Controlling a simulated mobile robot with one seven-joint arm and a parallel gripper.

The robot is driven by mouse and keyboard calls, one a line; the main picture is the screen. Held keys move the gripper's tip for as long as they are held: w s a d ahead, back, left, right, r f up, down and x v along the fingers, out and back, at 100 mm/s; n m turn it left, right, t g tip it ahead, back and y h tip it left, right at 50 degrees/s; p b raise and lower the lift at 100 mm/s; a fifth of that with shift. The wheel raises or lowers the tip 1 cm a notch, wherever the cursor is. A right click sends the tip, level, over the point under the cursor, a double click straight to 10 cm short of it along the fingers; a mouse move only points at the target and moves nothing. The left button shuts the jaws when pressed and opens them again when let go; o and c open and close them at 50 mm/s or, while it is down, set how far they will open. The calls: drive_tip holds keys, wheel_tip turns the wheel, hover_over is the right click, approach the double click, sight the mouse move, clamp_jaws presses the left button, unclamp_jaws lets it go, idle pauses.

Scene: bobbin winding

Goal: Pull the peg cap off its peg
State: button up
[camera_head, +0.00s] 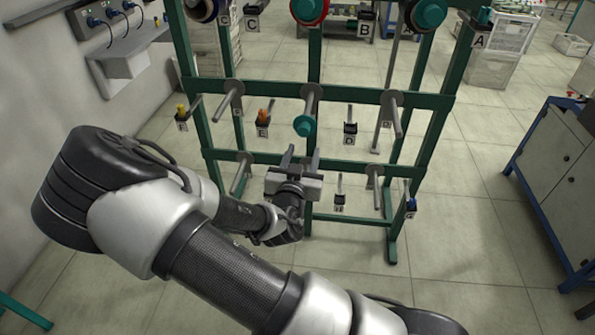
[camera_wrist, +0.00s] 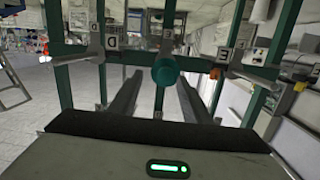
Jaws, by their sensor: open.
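A teal peg cap (camera_head: 305,126) sits on the end of a middle-row peg (camera_head: 310,100) of the green rack. In the wrist view the cap (camera_wrist: 165,71) shows as a round teal knob, straight ahead beyond the fingertips. My gripper (camera_head: 302,158) is open and empty, a little below the cap in the head view. In the wrist view its two fingers (camera_wrist: 158,82) point towards the cap, which lies between their lines. The fingers look apart from the cap. The peg behind the cap is mostly hidden in the wrist view.
The green rack (camera_head: 350,92) carries several bare pegs beside the cap, including one at the right (camera_head: 393,115) and one at the left (camera_head: 230,98). A small labelled holder with an orange top (camera_head: 263,117) is close by. Spools with a teal cap (camera_head: 430,14) hang above.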

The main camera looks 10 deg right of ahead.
sight(303, 133)
drive_tip(key=shift+n+t, duration=0.5)
drive_tip(key=shift+t, duration=0.3)
drive_tip(key=shift+a+r+b+x, duration=0.15)
drive_tip(key=shift+b+x, duration=0.1)
drive_tip(key=shift+x, duration=1.15)
drive_tip(key=shift+a+b+x, duration=0.2)
drive_tip(key=shift+x, duration=1.25)
drive_tip(key=shift+a+r+b+x, duration=0.15)
drive_tip(key=shift+b+x, duration=0.1)
drive_tip(key=shift+x, duration=1.15)
drive_tip(key=shift+w, duration=0.15)
drive_tip(key=shift+f, duration=0.15)
clamp_jaws()
drive_tip(key=shift+a, duration=0.1)
drive_tip(key=v, duration=0.6)
